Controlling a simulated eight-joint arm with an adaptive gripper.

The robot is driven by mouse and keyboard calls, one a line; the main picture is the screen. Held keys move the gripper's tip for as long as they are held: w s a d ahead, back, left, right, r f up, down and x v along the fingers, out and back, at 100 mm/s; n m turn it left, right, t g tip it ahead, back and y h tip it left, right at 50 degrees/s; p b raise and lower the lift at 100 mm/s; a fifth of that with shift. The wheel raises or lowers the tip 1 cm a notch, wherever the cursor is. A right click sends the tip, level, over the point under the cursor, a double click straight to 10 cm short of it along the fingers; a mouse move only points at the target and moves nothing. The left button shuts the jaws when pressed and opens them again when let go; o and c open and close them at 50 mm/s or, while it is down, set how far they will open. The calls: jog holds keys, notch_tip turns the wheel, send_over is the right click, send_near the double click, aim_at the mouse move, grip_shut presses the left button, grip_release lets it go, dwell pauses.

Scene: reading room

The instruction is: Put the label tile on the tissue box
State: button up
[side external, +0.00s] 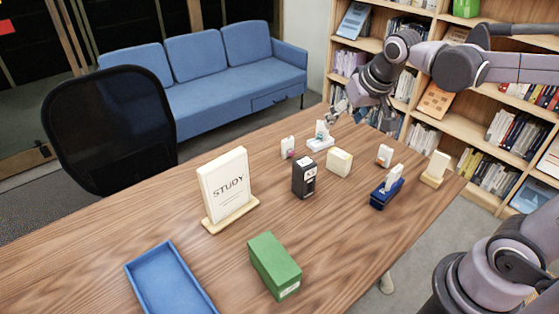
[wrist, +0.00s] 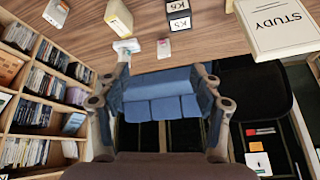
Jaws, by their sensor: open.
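My gripper (side external: 358,113) is open and empty above the far end of the table; its two fingers frame the blue sofa in the wrist view (wrist: 157,82). I cannot tell for certain which piece is the label tile. Small upright white pieces include one with a pink mark (side external: 287,148), also in the wrist view (wrist: 163,48), and one at the right (side external: 384,155). A dark blue box (side external: 386,193) with a white piece rising from its top may be the tissue box. A similar white box (side external: 320,142) stands nearest the gripper, also in the wrist view (wrist: 126,46).
A black labelled box (side external: 304,179), cream block (side external: 339,162) and cream piece on a wooden base (side external: 435,169) stand around. A STUDY sign (side external: 226,187), green box (side external: 273,266) and blue tray (side external: 165,283) are nearer the front. The right front tabletop is clear.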

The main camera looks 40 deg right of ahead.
jog(key=s+a+f+n, duration=0.2)
jog(key=s, duration=0.3)
jog(key=s+a+f+n+t+y, duration=0.1)
jog(key=s+a+f, duration=0.1)
jog(key=s, duration=0.3)
jog(key=shift+a+f+n+t, duration=0.15)
jog(key=shift+f+n+t, duration=0.15)
jog(key=shift+f+n, duration=0.1)
